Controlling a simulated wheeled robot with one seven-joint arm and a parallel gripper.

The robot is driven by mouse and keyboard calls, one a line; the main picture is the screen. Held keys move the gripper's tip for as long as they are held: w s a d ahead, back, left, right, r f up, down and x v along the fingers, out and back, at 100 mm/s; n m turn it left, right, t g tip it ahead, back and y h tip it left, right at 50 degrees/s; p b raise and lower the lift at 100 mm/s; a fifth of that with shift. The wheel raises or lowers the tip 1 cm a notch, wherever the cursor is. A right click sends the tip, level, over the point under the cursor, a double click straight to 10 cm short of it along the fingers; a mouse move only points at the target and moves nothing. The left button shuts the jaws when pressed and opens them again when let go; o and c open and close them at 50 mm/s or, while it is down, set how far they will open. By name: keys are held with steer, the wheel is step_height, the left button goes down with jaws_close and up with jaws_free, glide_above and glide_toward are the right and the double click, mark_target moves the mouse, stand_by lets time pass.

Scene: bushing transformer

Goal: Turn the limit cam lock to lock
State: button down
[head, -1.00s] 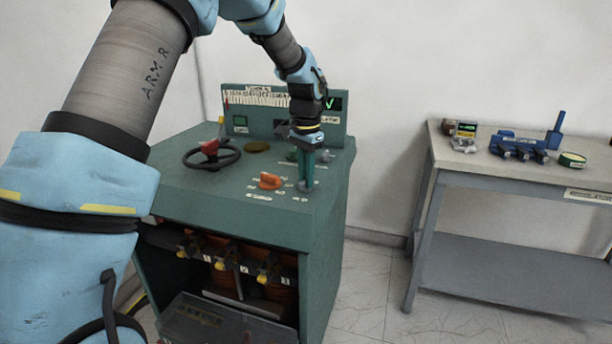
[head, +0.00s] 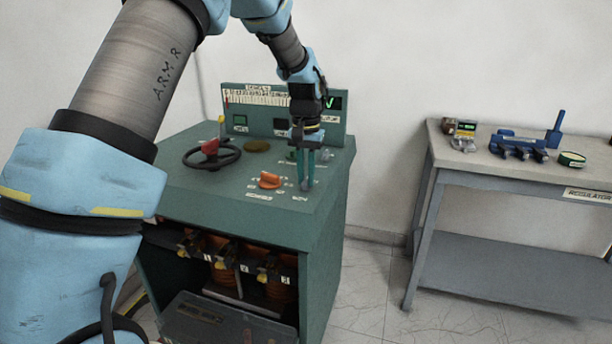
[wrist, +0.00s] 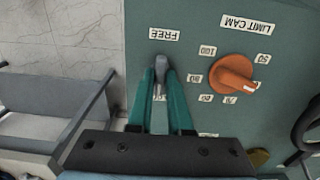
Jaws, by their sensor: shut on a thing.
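The limit cam lock is a small grey lever (wrist: 160,72) on the green cabinet top, next to the FREE label (wrist: 163,33) in the wrist view. My gripper (wrist: 160,78) has its two teal fingers on either side of it, shut on it. A second label between the fingers is mostly hidden. The orange limit cam knob (wrist: 234,76), ringed by number labels, sits to the right. In the head view my gripper (head: 305,184) reaches down to the cabinet's front right, and the lever is mostly hidden by the fingers.
The green cabinet (head: 330,210) carries a black handwheel (head: 228,162) with a red part at left, and an upright panel (head: 262,121) behind. Its open front shows several coils. A grey table (head: 480,168) with blue parts stands apart at right.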

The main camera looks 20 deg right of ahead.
mark_target(306, 180)
steer(key=c, duration=0.8)
jaws_free()
steer(key=shift+c, duration=0.2)
step_height(306, 180, up, 11)
steer(key=b, duration=0.2)
steer(key=shift+f, duration=0.1)
steer(key=a+f+n, duration=0.2)
steer(key=a+f, duration=0.1)
steer(key=a, duration=0.8)
steer(key=a+f+n, duration=0.2)
steer(key=a+f, duration=0.1)
steer(key=a, duration=0.8)
steer(key=s+a+f+n, duration=0.1)
steer(key=s+a+f, duration=0.1)
steer(key=s+a, duration=0.3)
steer(key=s+a+f+n+t, duration=0.1)
steer(key=s+a+f+n, duration=0.1)
steer(key=s+a, duration=0.4)
steer(key=a+f, duration=0.1)
steer(key=a, duration=0.2)
steer(key=shift+s+a+f+t, duration=0.15)
steer(key=shift+s+a+t, duration=0.05)
steer(key=shift+s+t, duration=0.1)
